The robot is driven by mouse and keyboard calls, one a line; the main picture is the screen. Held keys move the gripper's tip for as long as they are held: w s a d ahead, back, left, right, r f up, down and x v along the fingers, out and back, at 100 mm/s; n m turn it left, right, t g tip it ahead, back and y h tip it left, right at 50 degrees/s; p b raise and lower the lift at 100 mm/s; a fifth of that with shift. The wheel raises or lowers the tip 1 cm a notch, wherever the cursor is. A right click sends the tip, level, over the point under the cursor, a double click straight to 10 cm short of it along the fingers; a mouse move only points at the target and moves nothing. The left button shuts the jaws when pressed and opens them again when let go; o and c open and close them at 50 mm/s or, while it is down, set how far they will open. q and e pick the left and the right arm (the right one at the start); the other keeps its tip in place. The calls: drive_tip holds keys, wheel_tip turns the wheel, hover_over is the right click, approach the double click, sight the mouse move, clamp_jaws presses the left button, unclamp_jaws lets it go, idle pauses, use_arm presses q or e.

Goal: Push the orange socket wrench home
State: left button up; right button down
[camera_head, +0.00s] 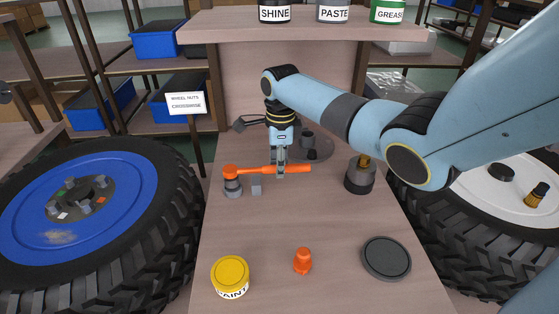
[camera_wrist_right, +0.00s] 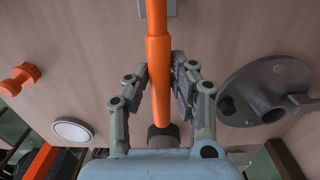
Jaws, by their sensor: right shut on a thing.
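The orange socket wrench (camera_head: 262,170) lies roughly level above the table in the head view. Its head is at the left end, over a short dark grey cylinder (camera_head: 232,188); I cannot tell how deeply they fit together. My right gripper (camera_head: 280,172) points down and is shut on the wrench's handle, near its middle. In the right wrist view the orange handle (camera_wrist_right: 157,50) runs between both fingers of the right gripper (camera_wrist_right: 161,80). The wrench's socket end is not clear there. My left gripper is not in view.
A small grey block (camera_head: 256,190) stands just right of the cylinder. A dark grey pot (camera_head: 360,180) stands at right. A yellow paint tin (camera_head: 231,275), small orange piece (camera_head: 303,262) and dark disc (camera_head: 386,258) lie in front. Wheels flank the table: blue (camera_head: 42,225), white (camera_head: 510,200).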

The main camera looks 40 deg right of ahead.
drive_tip(key=shift+f, duration=0.25)
drive_tip(key=shift+f+b, duration=0.35)
drive_tip(key=shift+f, duration=0.75)
drive_tip(key=c, duration=1)
unclamp_jaws()
drive_tip(key=shift+c, duration=0.2)
